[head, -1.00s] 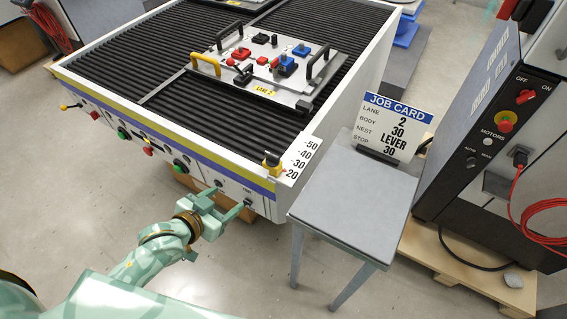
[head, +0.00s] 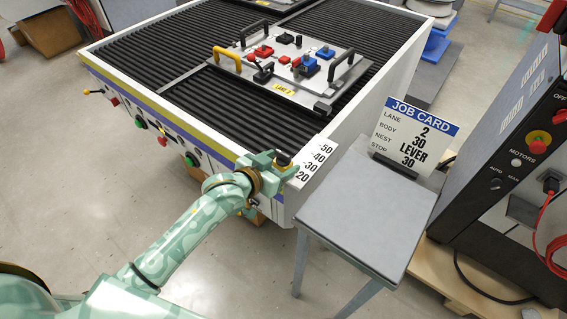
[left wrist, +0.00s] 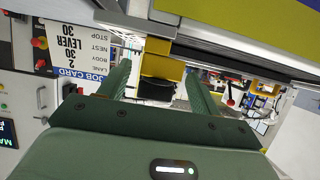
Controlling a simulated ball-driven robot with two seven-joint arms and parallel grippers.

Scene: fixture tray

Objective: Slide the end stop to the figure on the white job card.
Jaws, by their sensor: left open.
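The end stop (head: 284,158) is a yellow block with a black knob at the table's near right corner, beside a white scale (head: 318,158) marked 20 to 50. It sits near the 20 end, but my gripper partly hides it. My left gripper (head: 275,165) is open at the stop. In the left wrist view the yellow and black end stop (left wrist: 160,68) shows between the two green fingers, with no clear grip on it. The white job card (head: 412,136) reads lane 2, body 30, nest LEVER, stop 30. My right gripper is not in view.
A grey side table (head: 365,220) stands right of the roller table (head: 190,85), with the job card on it. A fixture plate (head: 290,90) with handles and red and blue parts lies on the rollers. A black motor cabinet (head: 500,170) stands at the right.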

